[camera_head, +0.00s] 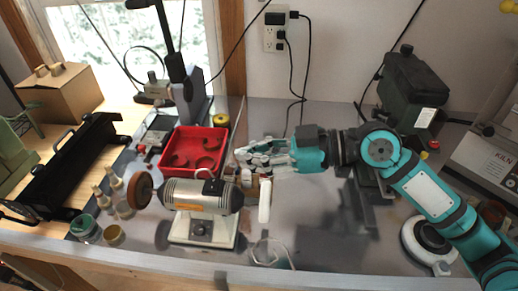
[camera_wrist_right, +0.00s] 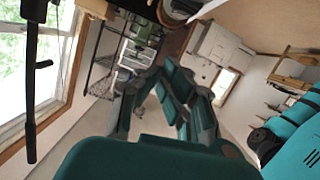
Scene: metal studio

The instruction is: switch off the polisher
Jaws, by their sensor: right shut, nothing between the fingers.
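The polisher (camera_head: 196,196) is a silver motor on a white base, standing in the middle of the workbench in the head view. A brown wheel (camera_head: 140,189) is on its left end and a white wheel (camera_head: 265,200) on its right end. A dark round knob (camera_head: 199,231) shows on the front of the base; its setting is too small to tell. My right gripper (camera_head: 242,156) is shut and empty, above and behind the polisher's right end, apart from the knob. In the wrist view its fingers (camera_wrist_right: 178,82) show against the room. My left gripper is not in view.
A red tray (camera_head: 194,151) stands behind the polisher. Small bottles and jars (camera_head: 112,236) crowd its left side. A thin wire stand (camera_head: 270,252) is at its front right. A dark green machine (camera_head: 408,95) and a kiln (camera_head: 490,165) are at right.

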